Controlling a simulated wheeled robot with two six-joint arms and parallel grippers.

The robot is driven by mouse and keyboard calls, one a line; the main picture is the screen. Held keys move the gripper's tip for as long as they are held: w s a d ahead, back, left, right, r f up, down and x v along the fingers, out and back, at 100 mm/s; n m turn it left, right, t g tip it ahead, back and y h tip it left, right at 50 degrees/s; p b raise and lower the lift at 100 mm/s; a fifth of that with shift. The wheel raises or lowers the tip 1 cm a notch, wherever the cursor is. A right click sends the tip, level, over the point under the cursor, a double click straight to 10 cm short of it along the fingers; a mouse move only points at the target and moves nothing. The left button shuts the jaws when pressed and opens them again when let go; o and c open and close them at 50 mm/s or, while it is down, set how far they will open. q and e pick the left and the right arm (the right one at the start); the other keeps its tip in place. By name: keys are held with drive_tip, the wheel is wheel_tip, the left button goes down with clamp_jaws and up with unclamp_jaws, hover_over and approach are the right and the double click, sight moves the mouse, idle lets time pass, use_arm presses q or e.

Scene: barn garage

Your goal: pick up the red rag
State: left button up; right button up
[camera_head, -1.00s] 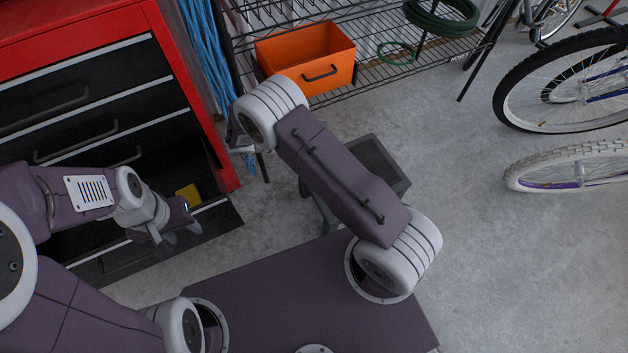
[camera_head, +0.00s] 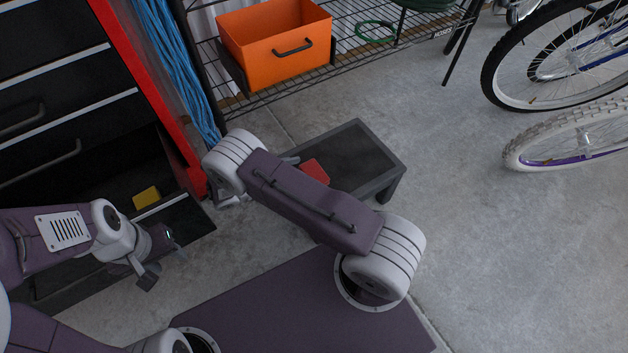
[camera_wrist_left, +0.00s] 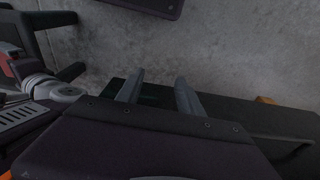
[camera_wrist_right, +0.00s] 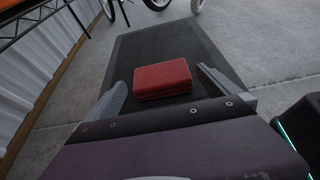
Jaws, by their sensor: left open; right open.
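The red rag (camera_head: 314,171) looks like a folded block and lies on a low dark stool (camera_head: 358,142). My right arm hides part of it in the head view. In the right wrist view the rag (camera_wrist_right: 163,79) lies on the stool's dark top (camera_wrist_right: 140,48), ahead of and between the open fingers of my right gripper (camera_wrist_right: 162,86), with nothing held. My left gripper (camera_head: 165,267) is open and empty, near the open drawer. It also shows in the left wrist view (camera_wrist_left: 158,88).
A yellow item (camera_head: 146,197) lies in the open drawer of the red tool chest (camera_head: 150,85). An orange bin (camera_head: 275,43) stands on a wire shelf (camera_head: 352,62) behind the stool. Bicycles (camera_head: 560,60) stand at the right. The concrete floor (camera_head: 470,250) at the right is clear.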

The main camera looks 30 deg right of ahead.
sight(315, 171)
drive_tip(key=shift+d, duration=0.2)
drive_tip(key=b+x, duration=0.3)
drive_tip(key=x, duration=0.2)
drive_tip(key=shift+d+f, duration=0.2)
drive_tip(key=shift+d, duration=0.3)
drive_tip(key=shift+r, duration=0.1)
drive_tip(key=c, duration=1.1)
drive_tip(key=shift+o, duration=0.2)
drive_tip(key=r+p, duration=0.1)
drive_tip(key=r, duration=0.1)
drive_tip(key=r+p, duration=0.1)
drive_tip(key=p, duration=0.1)
drive_tip(key=r+p, duration=0.2)
drive_tip(key=shift+s+d+r, duration=0.15)
drive_tip(key=shift+s+r, duration=0.15)
drive_tip(key=shift+s, duration=0.05)
drive_tip(key=s+d+r+p, duration=0.3)
drive_tip(key=s+r+p, duration=0.2)
drive_tip(key=s, duration=0.5)
drive_tip(key=shift+s+d+r+p, duration=0.15)
drive_tip(key=shift+d+r+p, duration=0.1)
drive_tip(key=shift+p, duration=0.55)
